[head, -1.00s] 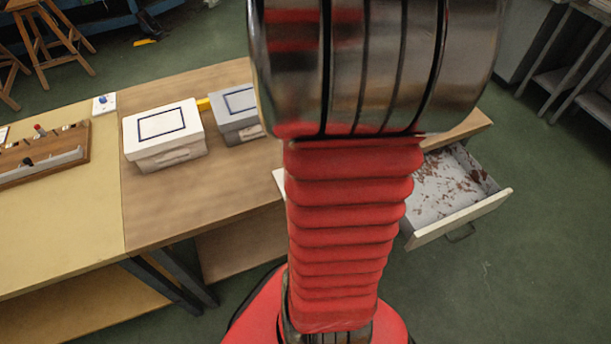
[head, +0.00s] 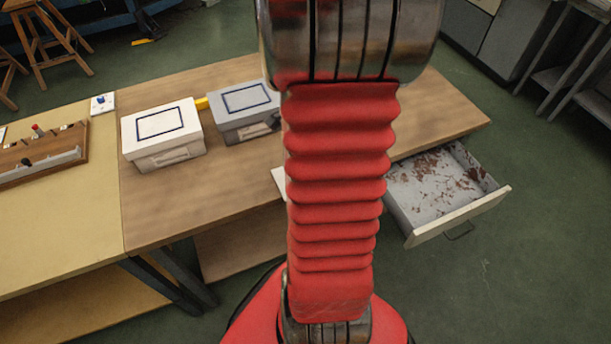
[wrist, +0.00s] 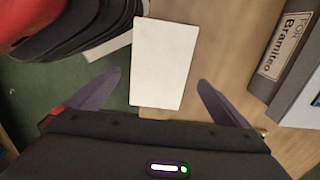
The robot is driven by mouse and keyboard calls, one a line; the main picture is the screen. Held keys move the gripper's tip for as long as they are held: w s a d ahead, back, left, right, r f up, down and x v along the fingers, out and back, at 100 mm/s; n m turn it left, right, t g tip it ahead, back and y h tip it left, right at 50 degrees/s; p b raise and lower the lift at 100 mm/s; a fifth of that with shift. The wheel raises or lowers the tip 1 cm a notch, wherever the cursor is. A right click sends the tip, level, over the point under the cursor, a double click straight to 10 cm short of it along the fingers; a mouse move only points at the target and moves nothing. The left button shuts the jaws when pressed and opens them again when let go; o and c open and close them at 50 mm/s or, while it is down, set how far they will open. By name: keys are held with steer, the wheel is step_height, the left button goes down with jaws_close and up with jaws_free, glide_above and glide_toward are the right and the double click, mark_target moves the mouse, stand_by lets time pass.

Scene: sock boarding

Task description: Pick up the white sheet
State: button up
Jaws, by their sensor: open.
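The white sheet (wrist: 165,50) is a plain rectangle in the upper middle of the wrist view. It lies at the table's edge, partly past it over the green floor. In the head view only a small pale corner of it (head: 279,181) shows at the table's front edge; my red arm hides the rest. My gripper (wrist: 159,78) is open, its two dark fingers spread to the left and right of the sheet in the picture. Nothing is between the fingers in their grip. The height of the gripper above the sheet is hard to tell.
A white box (head: 160,155) and a grey box (head: 232,131) stand on the wooden table (head: 180,215). The grey box, with a printed label (wrist: 286,48), is close on the right in the wrist view. An open drawer (head: 457,219) juts out at the right.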

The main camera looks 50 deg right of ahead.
steer(key=shift+f, duration=2.4)
steer(key=shift+c, duration=0.5)
steer(key=c, duration=0.8)
